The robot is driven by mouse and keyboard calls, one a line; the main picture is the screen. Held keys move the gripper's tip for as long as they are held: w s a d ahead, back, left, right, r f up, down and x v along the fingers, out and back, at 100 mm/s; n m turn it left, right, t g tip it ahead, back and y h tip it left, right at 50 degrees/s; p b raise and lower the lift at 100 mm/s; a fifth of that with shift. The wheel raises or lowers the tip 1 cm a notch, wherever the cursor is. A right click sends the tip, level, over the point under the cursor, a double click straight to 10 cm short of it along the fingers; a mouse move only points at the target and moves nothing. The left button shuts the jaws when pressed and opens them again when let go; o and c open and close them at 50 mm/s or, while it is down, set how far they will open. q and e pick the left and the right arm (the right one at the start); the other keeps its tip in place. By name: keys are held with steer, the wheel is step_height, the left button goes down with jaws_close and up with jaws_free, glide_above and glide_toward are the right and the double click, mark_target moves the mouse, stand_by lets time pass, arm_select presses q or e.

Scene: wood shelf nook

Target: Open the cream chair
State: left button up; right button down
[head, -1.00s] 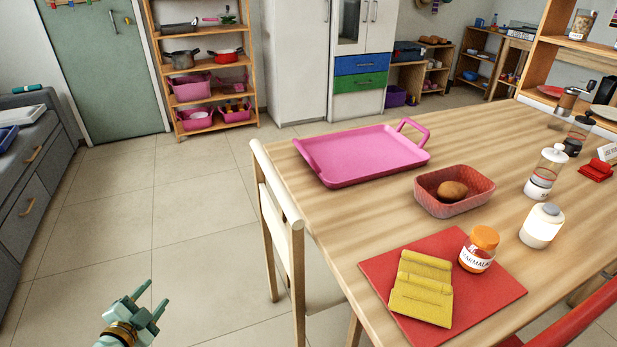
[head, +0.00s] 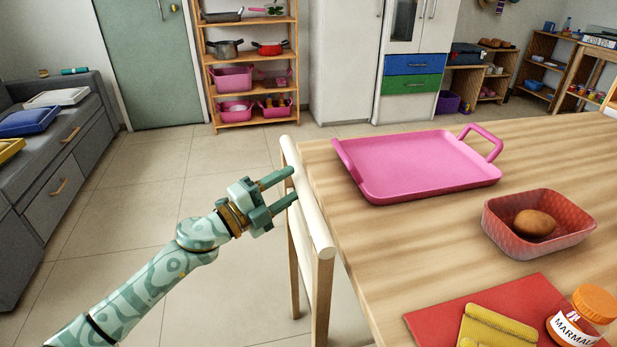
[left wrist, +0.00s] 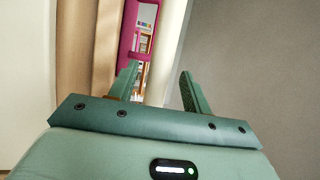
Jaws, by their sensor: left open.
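The cream chair (head: 313,222) stands against the left edge of the table, with a cream top rail and pale wooden legs. Its seat is mostly hidden under the table. My left gripper (head: 291,185) is open at the left side of the chair's top rail, its two fingertips overlapping the rail's edge in the head view. I cannot tell whether they touch it. In the left wrist view my left gripper (left wrist: 160,76) shows parted fingers with nothing clearly held between them. My right gripper is not in view.
The wooden table (head: 370,240) carries a pink tray (head: 420,165), a red basket (head: 540,238) with a brown item, a red mat (head: 435,325) and a marmalade jar (head: 580,322). A grey drawer unit (head: 60,190) stands at the left. The tiled floor (head: 150,215) left of the chair is clear.

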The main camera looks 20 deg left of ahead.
arm_select(q)
steer(key=x, duration=0.5)
steer(key=shift+w+b, duration=0.3)
steer(key=shift+b, duration=0.1)
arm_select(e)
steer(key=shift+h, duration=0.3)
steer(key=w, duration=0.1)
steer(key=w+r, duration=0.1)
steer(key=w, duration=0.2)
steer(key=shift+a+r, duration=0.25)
